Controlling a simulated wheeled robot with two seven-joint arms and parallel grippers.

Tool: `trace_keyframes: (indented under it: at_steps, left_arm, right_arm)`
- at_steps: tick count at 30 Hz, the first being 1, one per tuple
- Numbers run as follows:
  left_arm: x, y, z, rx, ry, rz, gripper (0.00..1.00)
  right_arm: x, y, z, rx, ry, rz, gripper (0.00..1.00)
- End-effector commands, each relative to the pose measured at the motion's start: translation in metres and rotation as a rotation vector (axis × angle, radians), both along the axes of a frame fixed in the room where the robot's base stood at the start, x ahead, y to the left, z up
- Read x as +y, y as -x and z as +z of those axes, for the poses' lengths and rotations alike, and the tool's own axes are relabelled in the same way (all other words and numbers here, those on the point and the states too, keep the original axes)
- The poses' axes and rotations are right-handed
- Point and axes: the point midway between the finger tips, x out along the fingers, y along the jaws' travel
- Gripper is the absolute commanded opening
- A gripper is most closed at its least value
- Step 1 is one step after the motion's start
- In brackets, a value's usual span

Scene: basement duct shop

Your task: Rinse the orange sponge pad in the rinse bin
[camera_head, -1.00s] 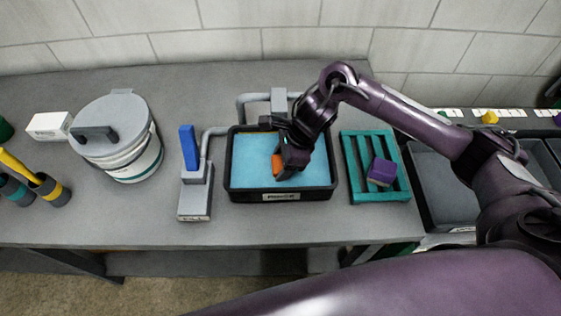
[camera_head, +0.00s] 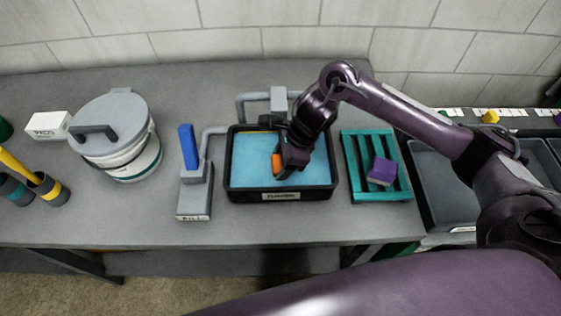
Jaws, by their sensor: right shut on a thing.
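The rinse bin (camera_head: 232,191) is a black rectangular bin with light blue water in it, on the grey bench. The orange sponge pad (camera_head: 276,163) shows as a small orange edge over the right half of the bin. My right gripper (camera_head: 281,172) is shut on it and hides most of it. I cannot tell whether the pad is in the water or just above it. My left gripper is not in view.
A teal slatted rack (camera_head: 356,188) with a purple sponge (camera_head: 382,171) stands right of the bin. A grey fixture with a blue lever (camera_head: 188,147) stands left. A lidded white bucket (camera_head: 137,160) is further left. Grey trays (camera_head: 438,183) lie at the right.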

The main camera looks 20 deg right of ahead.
Motion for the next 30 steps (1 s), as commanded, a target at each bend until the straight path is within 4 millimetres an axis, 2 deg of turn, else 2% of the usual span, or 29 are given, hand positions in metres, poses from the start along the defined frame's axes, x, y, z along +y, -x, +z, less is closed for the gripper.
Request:
trace_keyframes:
  at_steps: [30]
  left_arm:
    - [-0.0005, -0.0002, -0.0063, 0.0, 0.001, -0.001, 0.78]
  right_arm:
    - [-0.0006, 0.0018, -0.0032, 0.004, 0.003, 0.002, 0.38]
